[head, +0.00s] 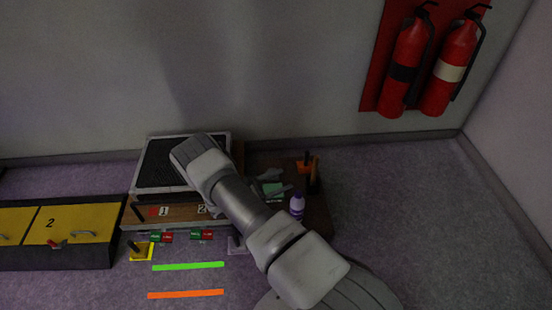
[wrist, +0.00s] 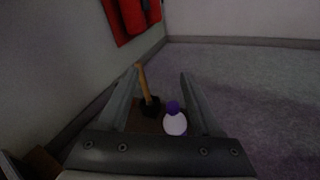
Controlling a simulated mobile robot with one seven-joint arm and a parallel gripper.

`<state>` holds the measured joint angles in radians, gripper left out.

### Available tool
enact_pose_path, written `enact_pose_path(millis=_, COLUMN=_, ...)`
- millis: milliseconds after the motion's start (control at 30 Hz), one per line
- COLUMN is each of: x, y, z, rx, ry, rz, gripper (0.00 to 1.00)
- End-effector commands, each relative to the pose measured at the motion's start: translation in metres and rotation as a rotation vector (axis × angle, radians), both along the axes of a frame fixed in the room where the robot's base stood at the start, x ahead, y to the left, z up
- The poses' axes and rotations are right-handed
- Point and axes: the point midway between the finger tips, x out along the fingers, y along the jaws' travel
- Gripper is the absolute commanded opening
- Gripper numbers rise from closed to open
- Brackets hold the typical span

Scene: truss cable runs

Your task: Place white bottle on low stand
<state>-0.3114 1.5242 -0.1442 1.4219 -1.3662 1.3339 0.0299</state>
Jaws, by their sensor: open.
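The white bottle (head: 297,206) with a purple cap stands upright on a dark brown surface (head: 318,222), to the right of my arm in the head view. In the wrist view the bottle (wrist: 175,124) shows beyond my gripper's base, between the two finger lines and nearer the right finger. My gripper (wrist: 160,74) is open, its fingers spread, with nothing held. In the head view my arm hides much of the gripper. I cannot tell for sure which piece is the low stand.
A wooden-handled tool with a black head (wrist: 149,104) is left of the bottle in the wrist view. A dark grille box (head: 160,163), yellow panels (head: 72,222) and green and orange floor strips (head: 188,266) lie left. Fire extinguishers (head: 405,70) hang on the wall. Floor to the right is clear.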

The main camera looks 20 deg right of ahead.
Motion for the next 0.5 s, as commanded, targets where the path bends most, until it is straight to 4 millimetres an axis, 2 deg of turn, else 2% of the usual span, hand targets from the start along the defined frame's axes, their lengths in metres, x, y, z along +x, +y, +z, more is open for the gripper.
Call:
enact_pose_path(millis=33, x=0.004, y=0.000, z=0.022, rx=0.033, ry=-0.034, rz=-0.043, gripper=0.66)
enact_pose_path(millis=100, x=0.004, y=0.001, z=0.045, rx=0.080, ry=-0.074, rz=-0.100, gripper=0.66)
enact_pose_path(millis=267, x=0.000, y=0.002, z=0.100, rx=0.190, ry=-0.167, rz=-0.225, gripper=0.66)
enact_pose_path(millis=500, x=-0.018, y=0.009, z=0.176, rx=0.371, ry=-0.311, rz=-0.394, gripper=0.66)
